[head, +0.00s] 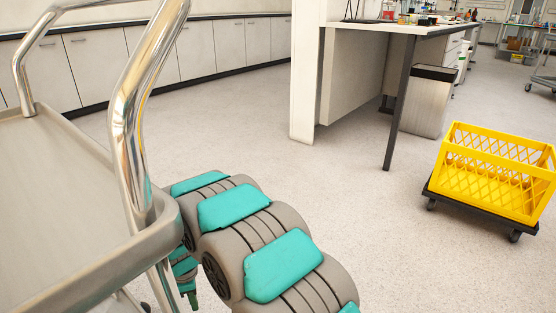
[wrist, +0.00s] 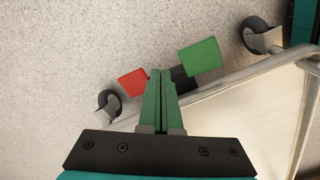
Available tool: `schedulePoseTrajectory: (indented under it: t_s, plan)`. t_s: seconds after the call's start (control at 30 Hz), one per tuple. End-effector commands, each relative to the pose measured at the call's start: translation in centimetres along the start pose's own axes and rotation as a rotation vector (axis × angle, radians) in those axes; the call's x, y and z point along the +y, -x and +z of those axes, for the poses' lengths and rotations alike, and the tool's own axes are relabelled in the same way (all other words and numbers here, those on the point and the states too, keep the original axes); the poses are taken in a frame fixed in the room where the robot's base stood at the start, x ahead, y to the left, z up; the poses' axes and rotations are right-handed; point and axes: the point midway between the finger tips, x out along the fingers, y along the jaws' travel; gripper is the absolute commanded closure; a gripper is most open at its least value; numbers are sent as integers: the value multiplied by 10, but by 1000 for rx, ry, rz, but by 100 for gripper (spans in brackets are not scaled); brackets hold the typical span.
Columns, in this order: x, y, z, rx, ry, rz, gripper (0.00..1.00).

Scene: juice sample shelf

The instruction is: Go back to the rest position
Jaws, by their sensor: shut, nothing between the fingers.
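My gripper (wrist: 159,80) shows in the wrist view with its two green fingers together and nothing between them. It points down toward the floor beside the metal edge of a cart (wrist: 250,110). In the head view my grey and teal arm runs along the right side of the cart (head: 60,200), low and close to its rim.
A red flat piece (wrist: 133,82) and a green one (wrist: 200,57) show near the fingertips, close to cart casters (wrist: 262,38). A yellow crate (head: 490,190) sits on a black dolly at right. A bin (head: 425,105) stands by the bench (head: 400,28). The middle floor is clear.

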Motion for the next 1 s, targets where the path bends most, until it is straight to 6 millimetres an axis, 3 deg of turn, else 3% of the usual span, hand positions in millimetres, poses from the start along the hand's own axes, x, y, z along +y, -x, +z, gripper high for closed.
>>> schedulePoseTrajectory:
  t_s: [0.27, 0.47, 0.67, 1.0]
  plan:
    - [-7, 29, 27, -1, -100, -7, 100]
    - [-20, 68, 63, -2, -242, -12, 100]
    - [-56, 127, 124, -10, -489, -31, 100]
    - [-148, 212, 212, -33, -949, -66, 100]
